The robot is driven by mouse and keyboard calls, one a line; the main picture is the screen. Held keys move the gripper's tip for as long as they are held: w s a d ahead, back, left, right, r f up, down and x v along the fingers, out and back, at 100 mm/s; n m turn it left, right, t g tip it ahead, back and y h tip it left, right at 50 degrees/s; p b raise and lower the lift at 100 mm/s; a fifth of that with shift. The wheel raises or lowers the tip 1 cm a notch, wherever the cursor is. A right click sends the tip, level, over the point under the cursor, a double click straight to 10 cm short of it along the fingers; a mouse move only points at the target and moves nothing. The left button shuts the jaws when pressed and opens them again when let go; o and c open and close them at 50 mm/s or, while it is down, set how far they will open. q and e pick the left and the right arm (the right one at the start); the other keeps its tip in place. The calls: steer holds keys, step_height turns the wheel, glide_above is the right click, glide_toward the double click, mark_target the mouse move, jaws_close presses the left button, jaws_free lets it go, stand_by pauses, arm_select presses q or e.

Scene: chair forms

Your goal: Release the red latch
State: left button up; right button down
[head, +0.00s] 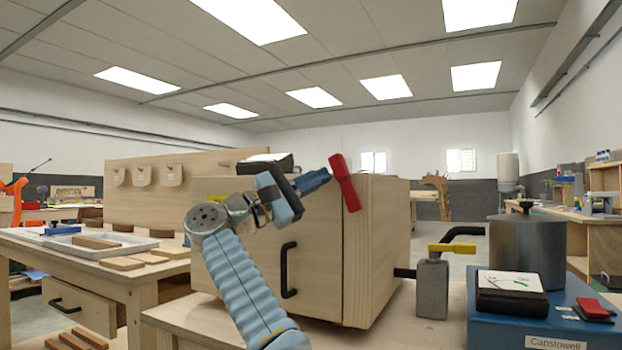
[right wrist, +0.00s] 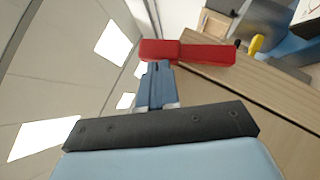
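The red latch (head: 344,183) is a short bar at the upper front edge of a wooden cabinet (head: 380,250), standing nearly upright with a slight tilt. It also shows in the right wrist view (right wrist: 205,53), just beyond the fingertips. My right gripper (head: 325,177) is at the latch's left side. Its blue fingers (right wrist: 157,72) lie close together with nothing visible between them, and their tips are at or very near the latch. I cannot tell whether they touch. The cabinet's front has a black handle (head: 289,270). My left gripper is not in view.
The cabinet stands on a wooden bench. To its right are a grey block with a yellow lever (head: 452,248), a grey cylinder (head: 527,250) and a blue box (head: 530,325). A dark object (head: 265,162) lies on the cabinet top. A table with trays (head: 100,243) stands left.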

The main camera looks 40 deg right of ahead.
mark_target(338, 163)
steer(key=shift+s+d+r, duration=0.25)
steer(key=shift+s+r, duration=0.3)
steer(key=shift+s+d+r, duration=0.2)
steer(key=shift+s+r, duration=0.3)
steer(key=shift+s, duration=0.05)
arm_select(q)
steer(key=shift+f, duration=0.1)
arm_select(e)
steer(key=shift+s, duration=0.1)
